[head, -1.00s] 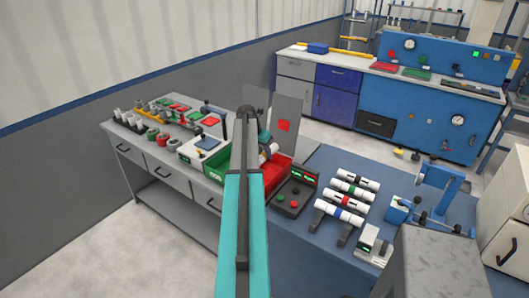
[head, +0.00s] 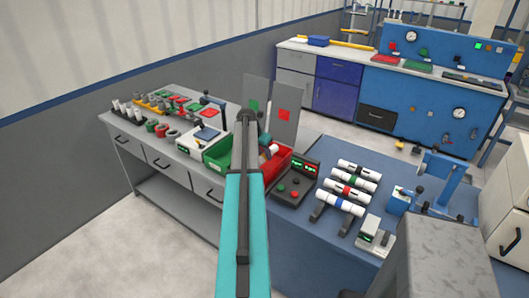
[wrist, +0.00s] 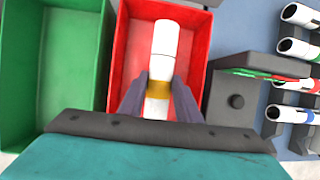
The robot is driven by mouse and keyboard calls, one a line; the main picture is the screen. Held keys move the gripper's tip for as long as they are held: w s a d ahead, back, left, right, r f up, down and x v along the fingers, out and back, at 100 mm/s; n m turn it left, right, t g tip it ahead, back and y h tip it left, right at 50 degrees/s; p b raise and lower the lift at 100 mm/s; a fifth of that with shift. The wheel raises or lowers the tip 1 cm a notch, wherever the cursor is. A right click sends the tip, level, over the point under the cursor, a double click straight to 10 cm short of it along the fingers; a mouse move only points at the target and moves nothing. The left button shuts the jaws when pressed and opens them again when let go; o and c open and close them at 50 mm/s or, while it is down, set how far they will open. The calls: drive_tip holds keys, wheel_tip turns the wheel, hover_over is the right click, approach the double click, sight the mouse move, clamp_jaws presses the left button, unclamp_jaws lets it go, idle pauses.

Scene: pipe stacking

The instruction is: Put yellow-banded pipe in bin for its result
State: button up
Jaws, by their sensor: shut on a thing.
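The yellow-banded pipe (wrist: 164,42) is white with a yellow band at its middle. In the wrist view my gripper (wrist: 159,86) is shut on it at the band. The pipe appears over the red bin (wrist: 122,40), within its outline; I cannot tell its height above the floor. The green bin (wrist: 67,70) lies to the left. In the head view the red bin (head: 284,161) and green bin (head: 216,156) stand side by side, partly behind my arm. A white pipe end (head: 273,148) shows just right of the arm; my jaws are hidden there.
A dark control box (head: 292,183) with a lit display and buttons stands right of the red bin. Several banded pipes (head: 352,188) lie on a rack farther right. Upright panels (head: 286,115) stand behind the bins. A blue stand (head: 446,180) is at the right.

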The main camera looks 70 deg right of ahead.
drive_tip(key=shift+f, duration=0.4)
drive_tip(key=shift+f, duration=0.15)
idle(0.9)
drive_tip(key=o, duration=1.3)
drive_tip(key=shift+c, duration=0.2)
drive_tip(key=b+v, duration=0.3)
drive_tip(key=v, duration=1.1)
drive_tip(key=shift+f, duration=0.1)
